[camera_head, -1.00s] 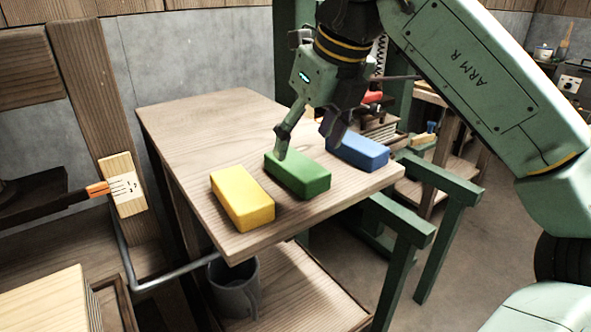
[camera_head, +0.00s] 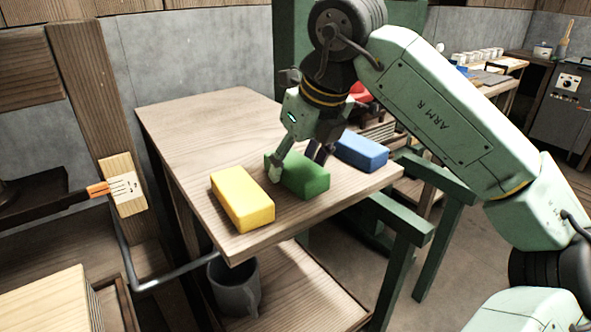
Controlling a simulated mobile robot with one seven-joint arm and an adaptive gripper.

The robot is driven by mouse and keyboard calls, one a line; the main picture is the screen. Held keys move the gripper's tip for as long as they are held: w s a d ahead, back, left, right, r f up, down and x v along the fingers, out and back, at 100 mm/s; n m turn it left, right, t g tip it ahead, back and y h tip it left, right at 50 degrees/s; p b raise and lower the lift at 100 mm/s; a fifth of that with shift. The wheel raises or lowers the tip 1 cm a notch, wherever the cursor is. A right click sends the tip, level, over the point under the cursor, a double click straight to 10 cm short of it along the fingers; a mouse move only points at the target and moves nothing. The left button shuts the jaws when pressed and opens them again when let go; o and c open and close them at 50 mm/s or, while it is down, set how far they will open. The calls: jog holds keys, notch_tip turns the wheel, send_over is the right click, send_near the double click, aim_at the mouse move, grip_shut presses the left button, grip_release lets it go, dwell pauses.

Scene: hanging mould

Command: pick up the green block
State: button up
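The green block (camera_head: 309,180) lies flat on the wooden table, between the yellow block (camera_head: 242,198) on its left and the blue block (camera_head: 361,151) on its right. My gripper (camera_head: 298,167) points down over the green block with its fingers spread. One finger is at the block's left side, in front of its left end. The other, darker finger is at the block's far right side and partly hidden behind it. Whether the fingers touch the block cannot be seen.
The wooden table (camera_head: 200,135) is clear behind the blocks. The yellow and blue blocks stand close on either side. Green trestle legs (camera_head: 412,240) stand at the right. A grey mug (camera_head: 235,287) is on the shelf below.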

jog(key=c, duration=1)
